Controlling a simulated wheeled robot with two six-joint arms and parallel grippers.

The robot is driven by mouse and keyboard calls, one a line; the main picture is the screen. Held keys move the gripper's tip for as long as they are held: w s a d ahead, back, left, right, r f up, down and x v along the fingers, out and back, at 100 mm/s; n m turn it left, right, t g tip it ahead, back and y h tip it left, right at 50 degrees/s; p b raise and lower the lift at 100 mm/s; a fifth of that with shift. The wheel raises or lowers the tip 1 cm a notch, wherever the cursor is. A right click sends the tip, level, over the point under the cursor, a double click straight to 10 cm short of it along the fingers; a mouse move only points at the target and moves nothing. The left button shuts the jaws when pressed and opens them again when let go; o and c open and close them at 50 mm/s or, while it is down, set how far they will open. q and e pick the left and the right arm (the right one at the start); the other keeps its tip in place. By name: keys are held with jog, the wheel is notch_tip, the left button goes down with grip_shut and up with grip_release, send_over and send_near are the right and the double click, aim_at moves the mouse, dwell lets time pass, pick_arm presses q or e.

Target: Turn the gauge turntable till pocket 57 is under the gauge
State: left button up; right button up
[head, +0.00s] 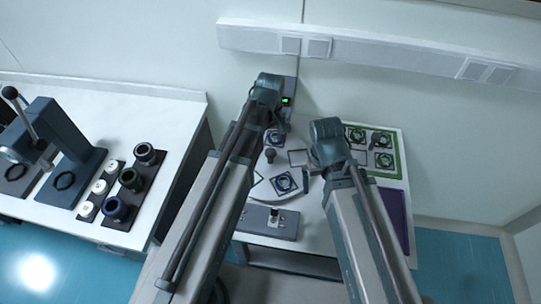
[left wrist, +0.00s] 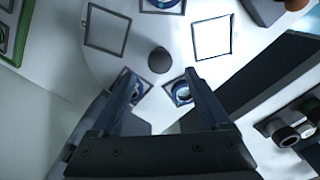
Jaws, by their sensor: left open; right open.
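The gauge turntable (head: 262,190) is a pale disc with square pockets, partly hidden by my left arm. A dark knob (head: 270,155) stands at its middle; the knob also shows in the left wrist view (left wrist: 159,60). Some pockets hold blue-ringed parts (head: 284,183), and others are empty frames (left wrist: 212,37). Pocket numbers are too small to read. A dark unit with a green display (head: 286,101), perhaps the gauge, stands at the back wall. My left gripper (left wrist: 161,80) is open over the disc, its fingers apart near the knob. My right gripper (head: 312,172) is at the disc's right side, mostly hidden.
A green-edged tray (head: 399,163) with several ringed parts lies at the back right, with a purple mat (head: 393,212) in front. A grey plate (head: 255,222) lies at the table's front. The left table (head: 160,110) carries a lever press (head: 60,135) and a dark rack of round parts.

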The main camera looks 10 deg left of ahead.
aim_at(271, 152)
pick_arm(q)
notch_tip(271, 152, down, 5)
jog(key=b, duration=0.4)
jog(key=shift+f, duration=0.2)
grip_shut()
dwell(1.2)
